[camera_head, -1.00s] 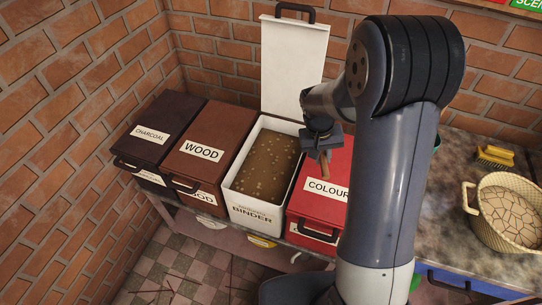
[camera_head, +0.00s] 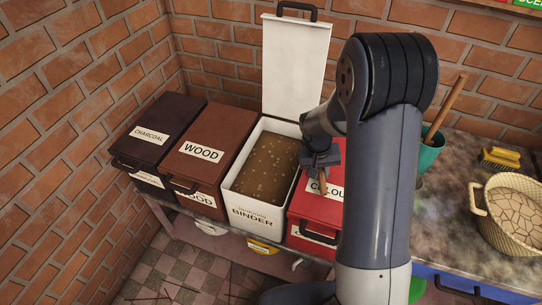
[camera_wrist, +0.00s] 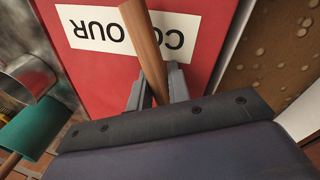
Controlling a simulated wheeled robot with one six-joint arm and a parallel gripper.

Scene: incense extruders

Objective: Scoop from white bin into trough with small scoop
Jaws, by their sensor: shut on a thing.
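The white bin (camera_head: 233,203), labelled BINDER, stands with its lid (camera_head: 296,66) raised upright and holds brown powder (camera_head: 266,165) with pale lumps. It also shows at the right in the wrist view, where the powder (camera_wrist: 272,60) is visible. My gripper (camera_head: 322,170) is over the red COLOUR bin, just right of the white bin. The scoop's bowl is not visible. I cannot identify the trough.
The red COLOUR bin (camera_head: 305,208) is shut below my gripper. Shut WOOD (camera_head: 205,175) and CHARCOAL (camera_head: 165,120) bins stand left. Right are a teal pot (camera_head: 430,152) with a wooden-handled tool, a yellow brush (camera_head: 499,157) and a basket (camera_head: 476,226). A brick wall stands behind.

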